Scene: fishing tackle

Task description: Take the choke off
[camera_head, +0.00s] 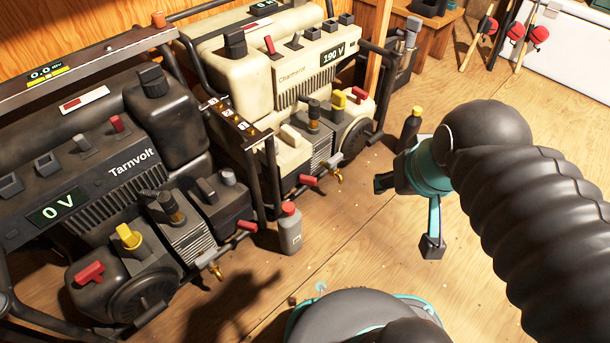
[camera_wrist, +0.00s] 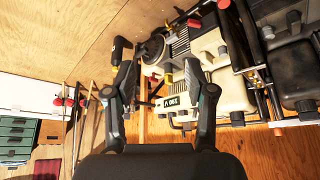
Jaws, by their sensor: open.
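Two generators stand side by side. The cream one (camera_head: 221,85) reads 190 V; the black one (camera_head: 128,168) reads 0 V. The cream one has a yellow knob (camera_head: 338,101), a red lever (camera_head: 357,95) beside it and a red switch (camera_head: 270,45). The black one has a matching yellow knob (camera_head: 129,237) and red lever (camera_head: 88,272). No label shows which part is the choke. My gripper (camera_head: 408,215) is open and empty, in front of the cream generator and apart from it. In the wrist view the cream generator (camera_wrist: 205,48) appears upside down beyond my spread fingers (camera_wrist: 160,80).
A grey bottle with a red cap (camera_head: 290,230) stands on the floor before the generators. A dark bottle with a yellow cap (camera_head: 411,128) stands behind my gripper. Dark tube frames surround both generators. Rods with red reels (camera_head: 515,32) lean at the back.

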